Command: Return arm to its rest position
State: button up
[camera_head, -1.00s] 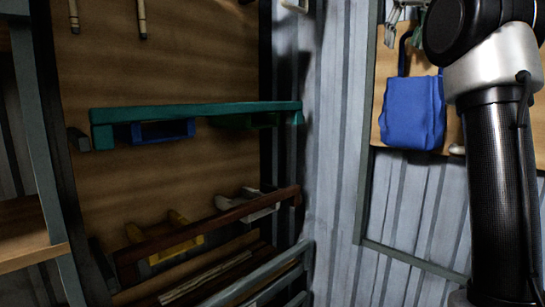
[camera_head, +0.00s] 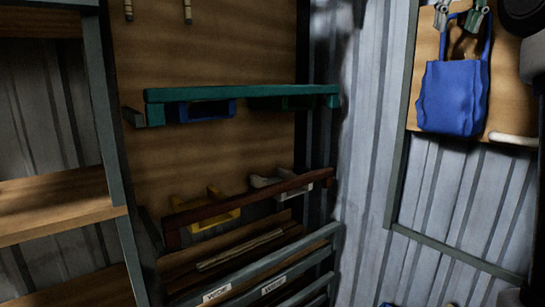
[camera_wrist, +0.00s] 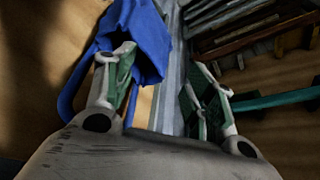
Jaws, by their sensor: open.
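My gripper (camera_wrist: 163,85) is open and empty in the wrist view, its two grey fingers with green pads spread apart. In the head view, its fingertips (camera_head: 459,16) show at the top edge, pointing down in front of the blue bag (camera_head: 452,96). The bag hangs by its strap on a wooden board (camera_head: 425,50). In the wrist view the bag (camera_wrist: 145,35) lies behind the left finger. I cannot tell how far apart the finger and bag are. Part of my dark arm shows at the right edge.
A shelf rack (camera_head: 62,205) stands at the left. A teal bar (camera_head: 245,95) and a brown bar (camera_head: 250,205) cross a wooden panel, with blue and yellow holders behind them. A slatted rack (camera_head: 265,275) is below. Corrugated metal wall (camera_head: 370,150) lies between panel and board.

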jog(key=s+a+f+n, duration=0.1)
jog(key=s+a+f, duration=0.1)
jog(key=s+f, duration=0.6)
jog(key=s+a+f, duration=0.2)
jog(key=s+f, duration=0.6)
jog(key=f, duration=0.9)
jog(key=s+a+f+n+y, duration=0.1)
jog(key=s+a+f, duration=0.1)
jog(key=s+f, duration=0.6)
notch_tip(320, 180, down, 6)
jog(key=shift+s+a+r+n, duration=0.15)
jog(key=shift+s+a+n, duration=0.15)
jog(key=shift+s, duration=0.1)
